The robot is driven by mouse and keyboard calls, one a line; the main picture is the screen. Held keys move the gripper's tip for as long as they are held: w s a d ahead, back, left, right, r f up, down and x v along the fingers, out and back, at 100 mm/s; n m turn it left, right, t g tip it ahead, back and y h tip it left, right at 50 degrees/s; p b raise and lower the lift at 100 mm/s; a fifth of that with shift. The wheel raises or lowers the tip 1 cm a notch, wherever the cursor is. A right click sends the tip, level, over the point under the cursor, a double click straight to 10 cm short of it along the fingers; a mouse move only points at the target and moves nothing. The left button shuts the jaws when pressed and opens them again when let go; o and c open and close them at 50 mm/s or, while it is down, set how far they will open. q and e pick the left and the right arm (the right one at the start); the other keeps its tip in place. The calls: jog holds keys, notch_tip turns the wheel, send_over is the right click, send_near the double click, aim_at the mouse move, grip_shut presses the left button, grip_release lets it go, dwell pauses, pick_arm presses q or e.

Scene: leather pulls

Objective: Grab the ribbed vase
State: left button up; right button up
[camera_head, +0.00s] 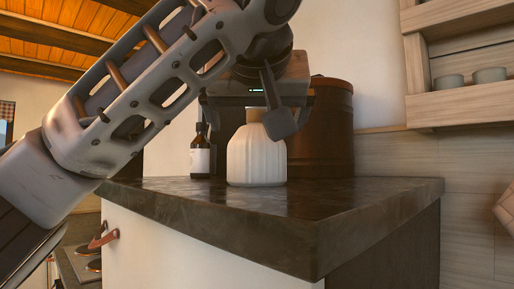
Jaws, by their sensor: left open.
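The ribbed vase (257,158) is white with vertical ribs and a narrow tan neck. It stands upright on the dark countertop (300,225). My left gripper (247,112) is open at the vase's neck, above its shoulder. One dark finger hangs in front of the vase's upper right side and hides part of it. The other finger is to the left of the neck. I cannot tell whether either finger touches the vase. My right gripper is not in view.
A dark bottle with a white label (200,158) stands close left of the vase. A large brown canister (332,130) stands behind it on the right. The counter's front and right are clear. Wooden shelves (465,102) with small cups hang at the upper right.

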aim_at(256, 137)
pick_arm(q)
jog(key=p+x, duration=0.1)
jog(key=x, duration=0.4)
jog(key=shift+w, duration=0.15)
jog(key=p+x, duration=0.2)
jog(key=x, duration=0.1)
jog(key=shift+r, duration=0.15)
jog(key=shift+x, duration=1.1)
jog(key=shift+w+f, duration=0.1)
jog(key=shift+f, duration=0.15)
jog(key=c, duration=0.8)
jog(key=shift+c, duration=1.1)
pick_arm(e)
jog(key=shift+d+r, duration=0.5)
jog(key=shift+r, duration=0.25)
pick_arm(q)
jog(key=shift+r, duration=0.1)
